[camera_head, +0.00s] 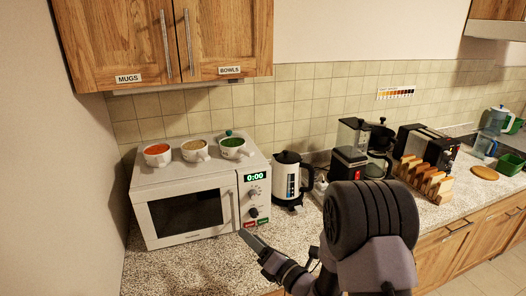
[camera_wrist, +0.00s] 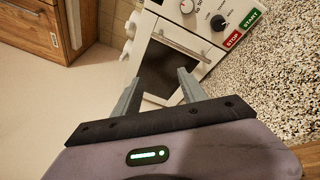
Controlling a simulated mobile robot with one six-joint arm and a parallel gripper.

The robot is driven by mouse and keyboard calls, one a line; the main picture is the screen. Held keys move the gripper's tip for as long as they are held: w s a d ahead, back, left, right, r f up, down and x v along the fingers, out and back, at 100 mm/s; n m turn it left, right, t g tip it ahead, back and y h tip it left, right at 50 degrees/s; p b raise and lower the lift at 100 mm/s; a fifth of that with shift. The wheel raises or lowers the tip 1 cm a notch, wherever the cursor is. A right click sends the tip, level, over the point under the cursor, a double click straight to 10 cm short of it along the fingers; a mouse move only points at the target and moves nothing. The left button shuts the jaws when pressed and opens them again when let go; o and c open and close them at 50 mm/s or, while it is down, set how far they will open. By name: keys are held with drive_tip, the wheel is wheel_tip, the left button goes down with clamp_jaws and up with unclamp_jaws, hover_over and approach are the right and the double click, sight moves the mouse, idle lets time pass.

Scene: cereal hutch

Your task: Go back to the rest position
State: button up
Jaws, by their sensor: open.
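My gripper (camera_head: 252,240) is in front of the lower right corner of the microwave, near the counter's front edge. In the wrist view my gripper (camera_wrist: 156,97) shows two fingers spread apart with nothing between them. The white microwave (camera_head: 190,240) stands on the speckled counter with its door shut and its display reading 0:00. Its dark door window (camera_wrist: 165,68) and the red STOP and green START buttons show beyond the fingers in the wrist view. My arm covers part of the counter at the lower middle of the head view.
Mugs with red, tan and green contents stand on the microwave. Wall cupboards (camera_head: 115,40) labelled MUGS and BOWLS are shut above.

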drive_tip(key=s+a+r+n+g+y+b, duration=0.1)
drive_tip(key=s+a+r+n+g+y, duration=0.35)
drive_tip(key=s+r+n, duration=0.2)
drive_tip(key=s+a+r+n+g+h+b, duration=0.1)
drive_tip(key=s+n+g, duration=0.3)
drive_tip(key=s+n, duration=0.35)
drive_tip(key=s+a+r+n+g+h+b, duration=0.1)
drive_tip(key=s+n+g+h+b, duration=0.1)
drive_tip(key=s+n+g, duration=0.4)
drive_tip(key=s+d+f+n+t+h+b, duration=0.2)
drive_tip(key=s+d+f+n+t+h, duration=0.15)
drive_tip(key=s+d+n+h, duration=0.45)
drive_tip(key=s+d+n+t+h, duration=0.2)
drive_tip(key=d+n, duration=0.4)
drive_tip(key=d, duration=0.4)
drive_tip(key=shift+s+d+r+t+h+b, duration=0.25)
drive_tip(key=shift+r+t+h+b, duration=0.1)
drive_tip(key=shift+t+h+b, duration=0.1)
drive_tip(key=shift+a, duration=0.1)
